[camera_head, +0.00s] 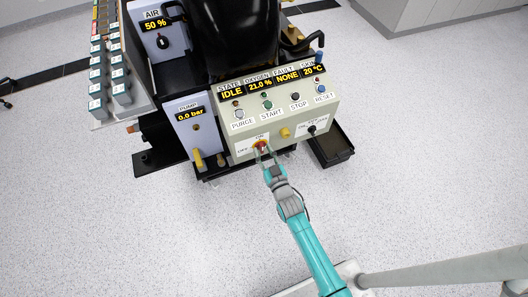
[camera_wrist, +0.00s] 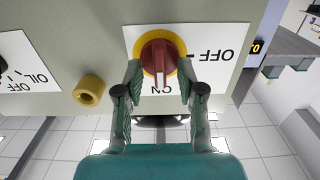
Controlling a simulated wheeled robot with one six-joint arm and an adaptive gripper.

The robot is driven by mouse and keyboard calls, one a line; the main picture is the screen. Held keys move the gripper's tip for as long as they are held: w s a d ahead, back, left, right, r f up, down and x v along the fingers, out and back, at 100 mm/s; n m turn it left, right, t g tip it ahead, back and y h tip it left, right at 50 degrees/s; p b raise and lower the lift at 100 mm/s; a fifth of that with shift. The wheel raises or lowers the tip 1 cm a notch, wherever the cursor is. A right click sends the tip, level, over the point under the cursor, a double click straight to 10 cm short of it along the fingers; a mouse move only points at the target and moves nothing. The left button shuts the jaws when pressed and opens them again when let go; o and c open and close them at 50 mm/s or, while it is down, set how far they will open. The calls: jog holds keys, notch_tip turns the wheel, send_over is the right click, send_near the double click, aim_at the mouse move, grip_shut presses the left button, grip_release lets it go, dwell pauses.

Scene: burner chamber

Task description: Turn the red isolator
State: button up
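The red isolator (camera_wrist: 158,52) is a round red knob on a yellow ring, set on a white plate on the control panel's front. In the wrist view its plate reads OFF to the right and ON below, upside down. In the head view the isolator (camera_head: 261,145) sits at the panel's lower left, partly covered by my gripper (camera_head: 264,152). In the wrist view my gripper (camera_wrist: 160,68) is open, with one finger on each side of the knob. I cannot tell whether the fingers touch it. The knob's exact pointing is unclear.
A yellow knob (camera_wrist: 89,90) is beside the isolator, and an oil switch plate (camera_wrist: 16,66) lies beyond it. The panel has several push buttons and displays reading IDLE and NONE. A black tray (camera_head: 331,146) stands on the floor at right. Open floor surrounds the machine.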

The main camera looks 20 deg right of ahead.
grip_shut()
jog(key=n, duration=0.4)
jog(key=shift+a+n, duration=0.1)
jog(key=shift+n, duration=0.3)
jog(key=n, duration=0.4)
jog(key=shift+a+n, duration=0.1)
jog(key=shift+n, duration=0.2)
jog(key=n, duration=0.4)
jog(key=shift+f, duration=0.15)
jog(key=shift+a+f+n, duration=0.1)
jog(key=shift+n, duration=2.1)
